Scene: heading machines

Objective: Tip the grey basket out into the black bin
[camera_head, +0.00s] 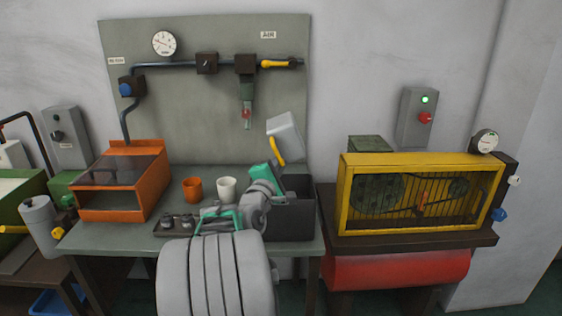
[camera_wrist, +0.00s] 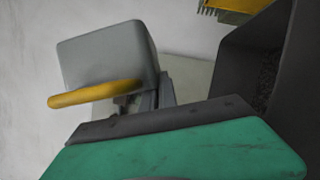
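The grey basket (camera_head: 285,132) with its yellow handle (camera_head: 276,150) is tilted in the air above the black bin (camera_head: 296,222). In the wrist view the basket (camera_wrist: 105,62) is close in front of the fingers, with the handle sticking out to the left. My gripper (camera_head: 279,168) is at the basket's lower side and appears shut on it; the exact grip is hidden. The gripper (camera_wrist: 150,97) is partly covered by the basket in the wrist view. The bin (camera_wrist: 240,72) is at the right there, with dark grainy stuff inside. The basket's inside is not visible.
An orange cup (camera_head: 192,189) and a white cup (camera_head: 227,189) stand left of the bin. An orange hooded box (camera_head: 150,188) is further left. A yellow caged machine (camera_head: 420,195) stands right.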

